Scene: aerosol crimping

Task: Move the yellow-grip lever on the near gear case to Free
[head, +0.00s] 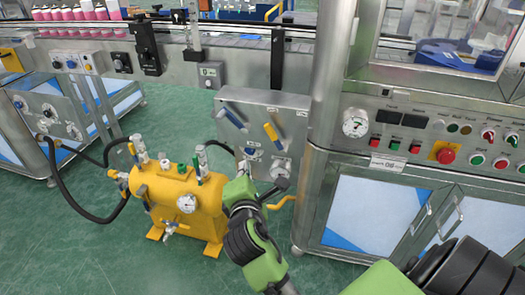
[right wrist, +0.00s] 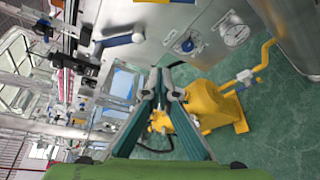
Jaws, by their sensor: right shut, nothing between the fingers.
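The near gear case (head: 290,112) is a grey metal box on the machine's side. Its yellow-grip lever (head: 271,131) slants on the front face, with the grip toward the upper left. A blue-grip lever (head: 234,117) sits to its left. My right gripper (head: 243,167) is shut and empty, below and left of the yellow grip and apart from it. In the right wrist view, the shut fingers (right wrist: 163,78) point toward the case's panel, and a yellow grip (right wrist: 155,1) shows only at the top edge. Lever markings are too small to read. My left gripper is not in view.
A yellow tank (head: 165,196) with gauge, valves and black hoses stands on the green floor left of my right gripper. A control cabinet (head: 372,208) with buttons stands to the right. A yellow bent handle (head: 281,203) sticks out below the case.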

